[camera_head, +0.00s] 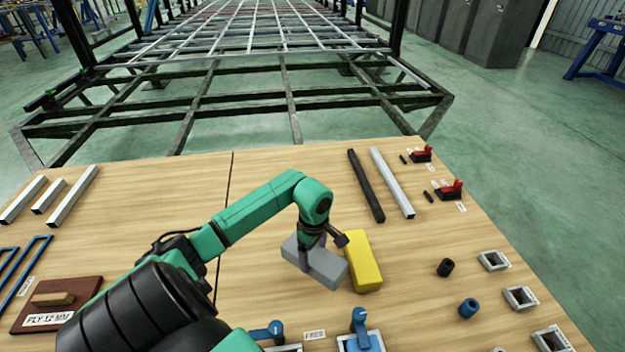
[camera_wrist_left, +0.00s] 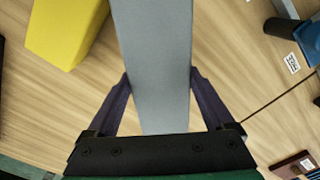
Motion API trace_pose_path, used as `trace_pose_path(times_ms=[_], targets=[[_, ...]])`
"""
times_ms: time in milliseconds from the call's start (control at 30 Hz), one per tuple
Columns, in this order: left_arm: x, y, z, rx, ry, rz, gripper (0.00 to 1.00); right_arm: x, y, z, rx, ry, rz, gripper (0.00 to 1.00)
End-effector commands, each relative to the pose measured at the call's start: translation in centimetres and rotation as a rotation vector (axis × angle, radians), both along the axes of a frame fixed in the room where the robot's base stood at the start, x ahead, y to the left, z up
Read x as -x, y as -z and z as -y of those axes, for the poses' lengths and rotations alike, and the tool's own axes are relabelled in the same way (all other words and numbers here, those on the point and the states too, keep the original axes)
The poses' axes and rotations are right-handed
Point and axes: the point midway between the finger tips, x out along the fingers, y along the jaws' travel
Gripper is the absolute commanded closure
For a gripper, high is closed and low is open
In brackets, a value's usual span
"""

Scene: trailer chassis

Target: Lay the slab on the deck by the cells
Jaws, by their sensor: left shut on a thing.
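My left gripper (camera_head: 313,250) is shut on a grey rectangular block (camera_head: 329,273), probably the slab, at the middle of the wooden table. In the left wrist view the grey block (camera_wrist_left: 158,50) lies between the two purple fingers (camera_wrist_left: 158,85). I cannot tell whether it touches the table. A yellow block (camera_head: 364,268) lies close beside it on the right; it also shows in the left wrist view (camera_wrist_left: 62,30). No thing is clearly marked as the deck or the cells. My right gripper is not in view.
A brown board (camera_head: 82,297) labelled "PLY 12 MM" lies at lower left. A black bar (camera_head: 366,185) and a silver bar (camera_head: 392,183) lie behind the blocks. Square metal frames (camera_head: 520,298) stand at right. The table's left middle is clear. A trailer frame (camera_head: 235,100) stands beyond.

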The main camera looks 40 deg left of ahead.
Motion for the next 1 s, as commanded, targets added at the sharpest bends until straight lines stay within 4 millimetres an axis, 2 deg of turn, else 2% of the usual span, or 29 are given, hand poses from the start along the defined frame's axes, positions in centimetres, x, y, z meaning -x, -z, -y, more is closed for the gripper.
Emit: trace_pose_path(times_ms=[200, 267, 700, 733, 1000], targets=[[0.0, 4.1, 0.1, 0.003, -0.002, -0.001, 0.72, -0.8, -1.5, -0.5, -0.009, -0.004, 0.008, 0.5], [0.0, 4.9, 0.0, 0.001, -0.001, 0.0, 0.72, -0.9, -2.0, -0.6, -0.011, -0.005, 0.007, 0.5], [-0.1, 5.2, -0.1, -0.002, 0.001, 0.002, 0.72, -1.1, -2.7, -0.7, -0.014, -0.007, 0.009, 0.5], [0.0, 5.2, -0.1, -0.002, 0.001, 0.001, 0.02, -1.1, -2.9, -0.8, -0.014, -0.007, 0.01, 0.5], [0.0, 5.1, 0.0, -0.001, 0.0, 0.001, 0.0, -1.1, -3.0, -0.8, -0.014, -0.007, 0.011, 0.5]])
